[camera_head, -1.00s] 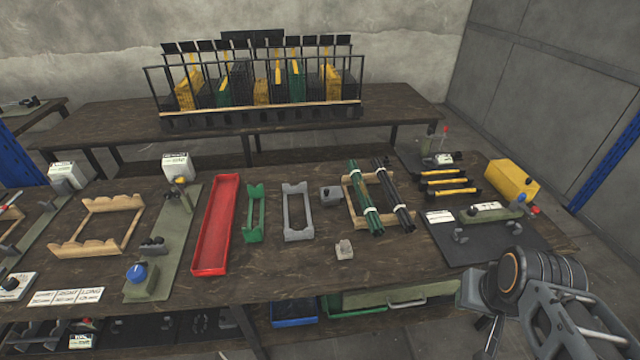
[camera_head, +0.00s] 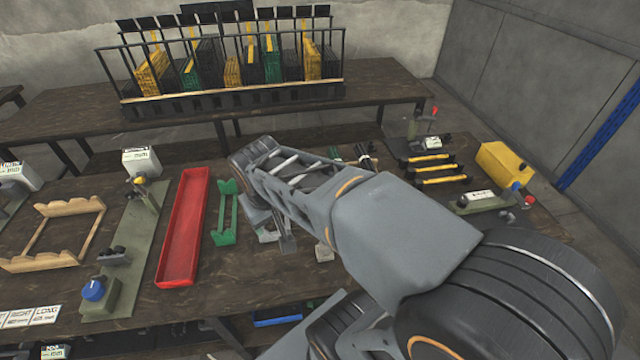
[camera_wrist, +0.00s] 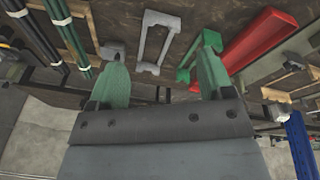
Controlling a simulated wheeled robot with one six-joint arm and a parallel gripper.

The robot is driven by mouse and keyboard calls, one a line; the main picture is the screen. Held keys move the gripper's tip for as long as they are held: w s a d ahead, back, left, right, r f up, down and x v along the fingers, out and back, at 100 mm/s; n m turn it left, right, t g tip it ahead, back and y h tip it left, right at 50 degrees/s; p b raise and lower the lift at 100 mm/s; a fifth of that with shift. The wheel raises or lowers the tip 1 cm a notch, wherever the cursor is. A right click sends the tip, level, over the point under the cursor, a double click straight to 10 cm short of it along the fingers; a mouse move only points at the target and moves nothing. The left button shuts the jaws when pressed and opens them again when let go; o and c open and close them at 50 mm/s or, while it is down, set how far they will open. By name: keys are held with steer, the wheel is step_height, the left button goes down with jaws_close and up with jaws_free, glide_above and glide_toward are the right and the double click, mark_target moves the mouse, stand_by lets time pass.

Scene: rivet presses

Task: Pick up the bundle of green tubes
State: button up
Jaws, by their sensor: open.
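The bundle of green tubes (camera_wrist: 73,38) is at the upper left of the wrist view, with white bands around it. It lies on a wooden rack (camera_wrist: 75,8) beside a bundle of black tubes (camera_wrist: 38,38). In the head view my arm hides most of both bundles; only the far ends of the green tubes (camera_head: 336,154) and black tubes (camera_head: 365,152) show. My gripper (camera_wrist: 163,62) is open and empty, its two green-tinted fingers apart. It points at the bench near the grey cradle (camera_wrist: 156,42), to one side of the green bundle.
The green cradle (camera_head: 225,212) and red tray (camera_head: 184,230) lie left of my arm. Yellow-and-black tools (camera_head: 430,168) and a yellow box (camera_head: 503,165) are at the right. A wire-railed rack (camera_head: 235,97) stands on the back bench. A small grey block (camera_head: 324,252) is close to my arm.

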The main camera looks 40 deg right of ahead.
steer(key=shift+o, duration=0.5)
steer(key=w+d+f+m+g+h+b, duration=0.3)
steer(key=w+d+f+g+h+b, duration=0.2)
steer(key=w+d+f, duration=0.4)
steer(key=w+d+g+h, duration=0.1)
steer(key=d, duration=0.2)
steer(key=shift+d+f, duration=0.2)
steer(key=shift+d, duration=0.15)
steer(key=w+d+f+m+g+h+b, duration=0.25)
steer(key=w+d+f+g+h, duration=0.2)
steer(key=d+f, duration=0.35)
steer(key=shift+h, duration=0.35)
steer(key=x, duration=0.5)
steer(key=w+x, duration=0.1)
steer(key=x, duration=0.2)
steer(key=shift+d+f, duration=0.25)
steer(key=shift+f, duration=0.15)
steer(key=shift+f+p+x, duration=0.2)
steer(key=shift+p+x, duration=0.15)
steer(key=shift+x, duration=2.6)
steer(key=shift+w+r, duration=0.1)
steer(key=shift+w, duration=0.05)
jaws_close()
